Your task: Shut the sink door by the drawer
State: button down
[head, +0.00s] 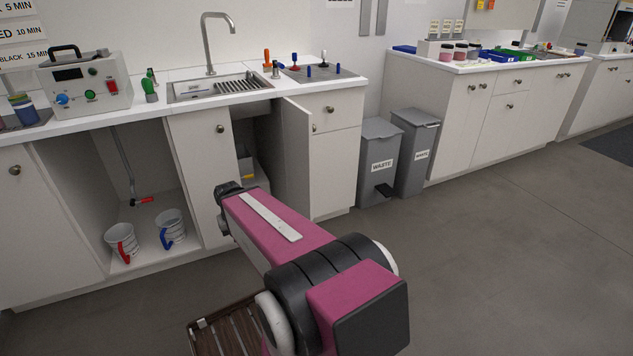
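The sink door by the drawer (294,157) stands open, swung out from the cabinet below the sink (222,86). Its hinged side is next to the drawer unit (332,107), and a small knob shows near its outer edge. The other sink door (203,160) is shut. Behind the opening the cabinet is dark, with a pale and yellow item (247,170) inside. My pink arm reaches toward the cabinet from the lower right, and its far end is in front of the sink doors. My gripper's fingers cannot be made out, hidden beyond the arm.
An open bay at left holds two mugs (122,242) with red and blue handles. Two grey waste bins (380,160) stand right of the drawer unit. A brown slatted item (222,328) is low in front. The floor (480,260) at right is clear.

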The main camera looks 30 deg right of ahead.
aim_at(299, 128)
jog(key=l+u, duration=0.1)
jog(key=l, duration=0.45)
jog(key=k+l+u, duration=0.15)
jog(key=l, duration=0.35)
jog(key=l+u, duration=0.1)
jog(key=l, duration=0.45)
jog(key=k+l+u, duration=0.1)
jog(key=l, duration=0.4)
jog(key=i+l+u, duration=0.15)
jog(key=l, duration=0.4)
jog(key=l+u, duration=0.1)
jog(key=l, duration=0.45)
jog(key=k+j+z, duration=0.35)
jog(key=j, duration=0.15)
